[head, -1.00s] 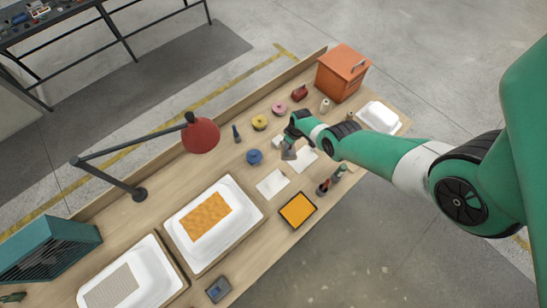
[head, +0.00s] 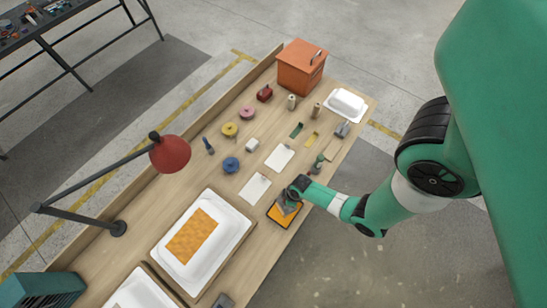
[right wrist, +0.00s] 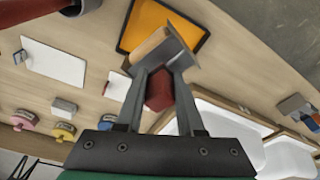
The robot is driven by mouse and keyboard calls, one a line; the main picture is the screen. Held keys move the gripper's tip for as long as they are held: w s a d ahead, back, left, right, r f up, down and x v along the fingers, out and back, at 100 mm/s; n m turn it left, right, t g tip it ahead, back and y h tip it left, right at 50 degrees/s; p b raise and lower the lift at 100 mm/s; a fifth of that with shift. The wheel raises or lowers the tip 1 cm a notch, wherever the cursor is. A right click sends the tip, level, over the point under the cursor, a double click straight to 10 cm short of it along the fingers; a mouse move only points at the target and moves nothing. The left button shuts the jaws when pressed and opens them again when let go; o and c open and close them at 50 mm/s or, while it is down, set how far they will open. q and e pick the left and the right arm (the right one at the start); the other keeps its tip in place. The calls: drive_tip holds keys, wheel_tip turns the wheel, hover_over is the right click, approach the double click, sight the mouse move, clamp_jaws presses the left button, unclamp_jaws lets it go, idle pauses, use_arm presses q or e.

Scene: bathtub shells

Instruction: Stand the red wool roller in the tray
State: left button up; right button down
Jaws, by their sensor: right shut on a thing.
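The tray (head: 274,217), black-rimmed with an orange-yellow floor, lies near the front edge of the bench. It also shows at the top of the right wrist view (right wrist: 196,38). My right gripper (head: 289,208) is over the tray in the head view. In the right wrist view my right gripper (right wrist: 165,72) is shut on the red wool roller (right wrist: 159,92). The roller's red part shows between the fingers, with a tan piece beyond it. The fingers hide much of it, and I cannot tell whether it touches the tray. My left gripper is out of view.
White sheets (head: 255,187) lie beside the tray. A white tub shell (head: 214,263) stands left of it, with a red lamp (head: 172,154) behind. A green-handled tool (head: 318,163) is close on the right. Tape rolls (head: 231,165) and an orange box (head: 302,66) are farther back.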

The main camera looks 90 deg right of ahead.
wheel_tip(320, 180, down, 3)
drive_tip(key=shift+f+b, duration=0.2)
drive_tip(key=shift+b, duration=0.9)
drive_tip(key=shift+r, duration=0.1)
drive_tip(key=shift+f+b, duration=1.5)
drive_tip(key=shift+f, duration=0.6)
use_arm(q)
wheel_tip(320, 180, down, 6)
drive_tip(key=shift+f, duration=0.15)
use_arm(e)
drive_tip(key=c, duration=0.5)
unclamp_jaws()
drive_tip(key=shift+r, duration=0.1)
drive_tip(key=r+p, duration=0.4)
drive_tip(key=r, duration=0.1)
drive_tip(key=s+r+p, duration=0.1)
drive_tip(key=r+p, duration=0.1)
drive_tip(key=p, duration=0.1)
drive_tip(key=shift+s+a+r, duration=0.1)
drive_tip(key=shift+r, duration=0.3)
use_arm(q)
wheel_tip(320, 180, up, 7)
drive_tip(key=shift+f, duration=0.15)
use_arm(e)
drive_tip(key=shift+f, duration=0.1)
